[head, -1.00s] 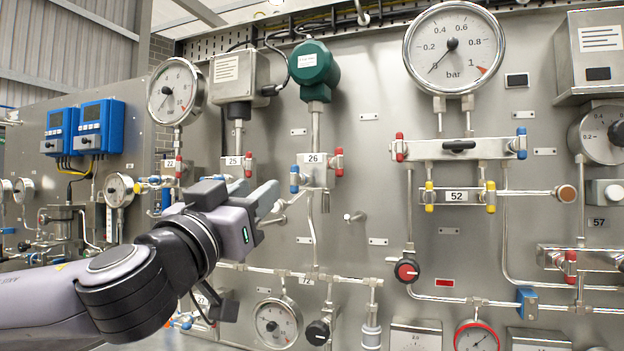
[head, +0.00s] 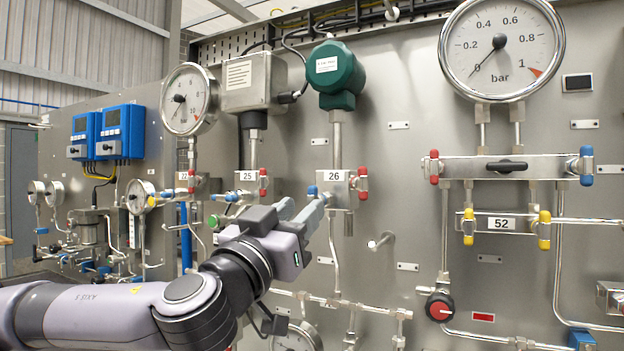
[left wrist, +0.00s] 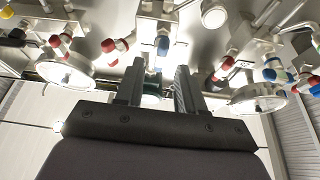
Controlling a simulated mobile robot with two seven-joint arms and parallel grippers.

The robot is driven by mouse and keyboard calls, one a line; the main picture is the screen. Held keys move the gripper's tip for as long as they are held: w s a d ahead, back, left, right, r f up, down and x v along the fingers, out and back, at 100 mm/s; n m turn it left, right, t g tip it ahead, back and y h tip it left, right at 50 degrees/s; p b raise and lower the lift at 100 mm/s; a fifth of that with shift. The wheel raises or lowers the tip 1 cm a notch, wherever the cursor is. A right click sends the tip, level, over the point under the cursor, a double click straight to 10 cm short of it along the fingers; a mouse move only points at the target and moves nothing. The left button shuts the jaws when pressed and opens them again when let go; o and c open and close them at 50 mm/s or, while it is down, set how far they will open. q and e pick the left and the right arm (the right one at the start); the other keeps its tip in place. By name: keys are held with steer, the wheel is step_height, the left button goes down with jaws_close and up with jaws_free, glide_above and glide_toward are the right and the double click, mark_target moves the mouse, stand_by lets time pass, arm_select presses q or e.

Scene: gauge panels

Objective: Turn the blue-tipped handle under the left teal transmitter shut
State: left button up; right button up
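The left teal transmitter (head: 336,72) hangs high on the panel. Below it is a steel valve block labelled 26 (head: 335,177), with a blue-tipped handle (head: 312,191) on its left and a red-tipped handle (head: 363,183) on its right. My left gripper (head: 304,210) is just below and in front of the blue-tipped handle, fingers pointing toward it. In the left wrist view the fingers of the left gripper (left wrist: 160,66) are apart and empty. The blue tip (left wrist: 162,46) shows beyond the gap between them; contact is not visible. My right gripper is out of view.
A similar block labelled 25 (head: 248,177) is close on the left, with a red-tipped handle (head: 263,181). A bare metal stub (head: 381,240) sticks out at lower right. A large bar gauge (head: 501,48) is at upper right. Thin pipes run below.

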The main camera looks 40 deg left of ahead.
mark_target(309, 201)
arm_select(q)
steer(key=p+x, duration=0.2)
steer(key=x, duration=0.1)
steer(key=shift+s+r, duration=0.1)
steer(key=shift+x, duration=0.95)
jaws_close()
